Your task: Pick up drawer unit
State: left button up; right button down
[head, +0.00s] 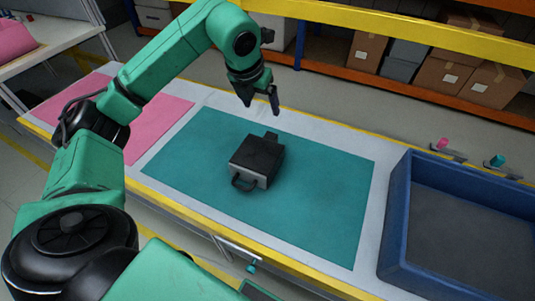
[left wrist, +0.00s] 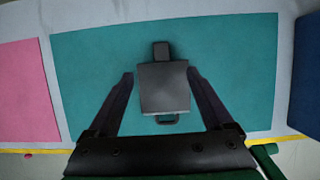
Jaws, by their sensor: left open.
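The drawer unit (head: 258,160) is a dark grey box with a loop handle at its front and a small block at its back. It lies on the teal mat (head: 325,202) near the middle of the table. My left gripper (head: 262,103) is above the mat, behind and above the unit in the head view. In the left wrist view the drawer unit (left wrist: 165,88) shows between the two open fingers of my left gripper (left wrist: 160,80), with its handle toward the palm. The fingers are apart from it. My right gripper is not in view.
A pink mat (head: 160,125) lies left of the teal mat. A blue bin (head: 397,215) stands at the table's right end. Small pink and teal knobs sit along the far edge. Shelves with cardboard boxes (head: 440,76) are behind. The teal mat around the unit is clear.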

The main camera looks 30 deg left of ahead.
aim_at(270, 136)
pick_arm(q)
jog(key=x, duration=0.6)
jog(key=b+x, duration=0.1)
jog(key=x, duration=0.5)
jog(key=s+x, duration=0.1)
jog(key=x, duration=0.5)
jog(key=shift+d+f+b, duration=0.2)
jog(key=shift+f+b, duration=0.05)
jog(key=shift+b, duration=0.05)
jog(key=shift+r, duration=0.1)
grip_shut()
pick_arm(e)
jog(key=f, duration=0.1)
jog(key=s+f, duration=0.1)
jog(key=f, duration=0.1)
